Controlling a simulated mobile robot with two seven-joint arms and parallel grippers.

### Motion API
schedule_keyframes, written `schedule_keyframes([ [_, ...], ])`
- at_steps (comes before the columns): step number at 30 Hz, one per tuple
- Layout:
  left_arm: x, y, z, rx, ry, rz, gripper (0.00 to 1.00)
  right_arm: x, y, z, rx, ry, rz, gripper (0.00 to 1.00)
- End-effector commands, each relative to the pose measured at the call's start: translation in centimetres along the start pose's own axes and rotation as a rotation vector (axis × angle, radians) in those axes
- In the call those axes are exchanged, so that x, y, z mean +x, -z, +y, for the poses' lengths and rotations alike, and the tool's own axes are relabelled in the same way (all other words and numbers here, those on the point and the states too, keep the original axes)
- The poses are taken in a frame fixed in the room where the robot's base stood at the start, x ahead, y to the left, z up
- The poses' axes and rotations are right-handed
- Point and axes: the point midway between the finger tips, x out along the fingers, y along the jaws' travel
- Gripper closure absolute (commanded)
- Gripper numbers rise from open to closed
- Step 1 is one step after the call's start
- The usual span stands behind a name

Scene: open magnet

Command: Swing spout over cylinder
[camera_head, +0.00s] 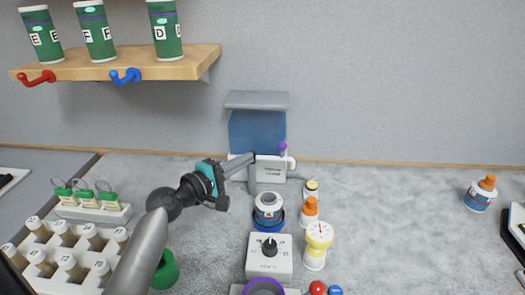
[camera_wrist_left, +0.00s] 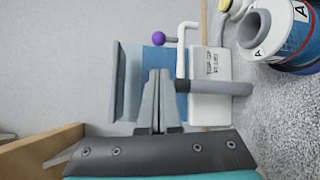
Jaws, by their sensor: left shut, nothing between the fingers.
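A grey tube that looks like the spout (camera_head: 252,178) stands out in front of a white labelled box (camera_head: 272,172) at the wall; it also shows in the left wrist view (camera_wrist_left: 215,87). A white cylinder marked A (camera_head: 268,203), with a blue band, stands in a blue ring in front of and slightly right of the tube. My left gripper (camera_head: 250,158) is shut and empty, its fingertips beside the dark end of the tube. I cannot tell whether they touch. The gripper also shows in the left wrist view (camera_wrist_left: 158,74). My right gripper is out of view.
A white bent pipe (camera_head: 290,161) and a purple knob (camera_head: 283,146) sit by the box. A shelf (camera_head: 130,65) hangs upper left. The counter's right is largely clear.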

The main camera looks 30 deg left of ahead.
Motion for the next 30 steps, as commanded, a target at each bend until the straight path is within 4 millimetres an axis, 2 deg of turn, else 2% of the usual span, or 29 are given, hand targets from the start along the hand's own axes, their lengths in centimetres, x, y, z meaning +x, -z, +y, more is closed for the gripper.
schedule_keyframes([
  [4,1.4,0.0,0.1,-0.002,-0.002,0.000,1.00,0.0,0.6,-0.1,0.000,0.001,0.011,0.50],
  [18,8.3,0.0,0.0,-0.002,-0.001,0.000,1.00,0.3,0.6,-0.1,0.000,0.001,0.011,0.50],
  [24,9.6,0.0,0.0,0.000,0.000,0.000,1.00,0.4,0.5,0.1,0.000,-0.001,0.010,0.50],
  [30,9.8,0.0,-0.1,0.001,0.001,0.000,1.00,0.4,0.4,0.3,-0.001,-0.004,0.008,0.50],
])
